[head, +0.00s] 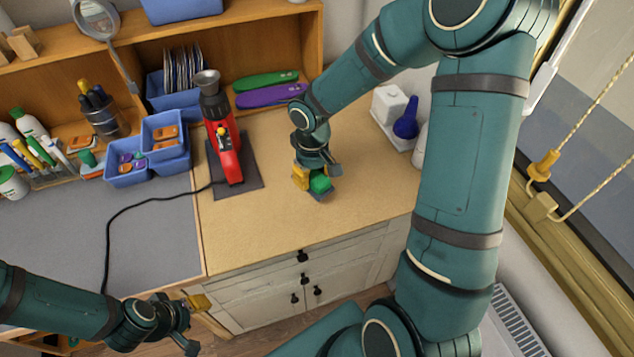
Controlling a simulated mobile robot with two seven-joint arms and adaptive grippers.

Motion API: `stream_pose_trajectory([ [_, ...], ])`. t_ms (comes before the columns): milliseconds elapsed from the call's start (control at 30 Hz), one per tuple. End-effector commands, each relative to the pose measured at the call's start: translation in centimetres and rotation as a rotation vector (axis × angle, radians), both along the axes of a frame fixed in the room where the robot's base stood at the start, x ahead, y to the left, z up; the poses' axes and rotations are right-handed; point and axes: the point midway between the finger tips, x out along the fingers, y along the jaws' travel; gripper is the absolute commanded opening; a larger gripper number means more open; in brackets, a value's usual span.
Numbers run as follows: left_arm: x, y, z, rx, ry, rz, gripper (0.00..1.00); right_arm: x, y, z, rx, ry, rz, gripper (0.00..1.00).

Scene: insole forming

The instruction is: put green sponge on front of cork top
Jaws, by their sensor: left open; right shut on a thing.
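The green sponge (320,183) is in my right gripper (314,180), which is shut on it and points down over the tan cork top (270,215). The gripper hides part of the sponge. The sponge is around the middle of the cork top's depth, back from its front edge. I cannot tell whether it touches the surface. My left gripper (192,324) is open and empty at the lower left, in front of the bench and well away from the sponge.
A red machine (223,150) stands on a dark mat (248,178) left of the sponge. Its black cord (130,203) crosses the grey worktop. A white tray (393,128) with a blue bottle (406,121) is at the back right. The cork top's front strip is clear.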

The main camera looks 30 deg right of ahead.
Motion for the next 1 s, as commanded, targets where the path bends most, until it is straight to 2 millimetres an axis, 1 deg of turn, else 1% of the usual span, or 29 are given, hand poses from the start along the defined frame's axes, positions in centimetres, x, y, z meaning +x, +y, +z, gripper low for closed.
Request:
stream_pose_trajectory([
  [33, 0.0, 0.0, -0.3, 0.0, 0.0, 0.0, 0.47, 0.0, 0.0, -1.1, 0.001, 0.002, 0.0, 0.09],
  [100, 0.0, 0.0, -0.5, 0.001, 0.0, 0.0, 0.47, 0.0, 0.0, -2.1, 0.001, 0.002, 0.001, 0.09],
  [333, 0.0, 0.0, -0.7, 0.001, 0.0, 0.0, 0.47, 0.0, 0.0, -3.7, -0.001, 0.0, 0.002, 0.09],
  [533, 0.1, -0.1, -1.2, 0.002, 0.0, -0.001, 0.47, 0.0, 0.1, -6.4, 0.0, 0.002, 0.0, 0.09],
  [600, 0.1, -0.1, -1.3, 0.002, 0.0, -0.001, 0.47, 0.0, 0.0, -6.7, -0.001, 0.0, 0.001, 0.09],
  [900, 0.0, -0.1, -1.5, 0.002, 0.0, -0.001, 0.47, 0.0, 0.0, -6.8, -0.001, -0.001, 0.001, 0.09],
  [933, 0.0, -0.1, -1.4, 0.002, 0.0, -0.001, 0.47, 0.0, 0.0, -6.8, -0.001, -0.001, 0.001, 0.52],
  [967, 0.0, -0.1, -1.4, 0.002, 0.0, -0.001, 0.47, 0.0, 0.0, -6.8, -0.001, -0.001, 0.001, 0.63],
  [1000, 0.0, -0.1, -1.4, 0.002, 0.0, -0.001, 0.47, 0.0, 0.0, -6.8, -0.001, -0.001, 0.0, 0.7],
])
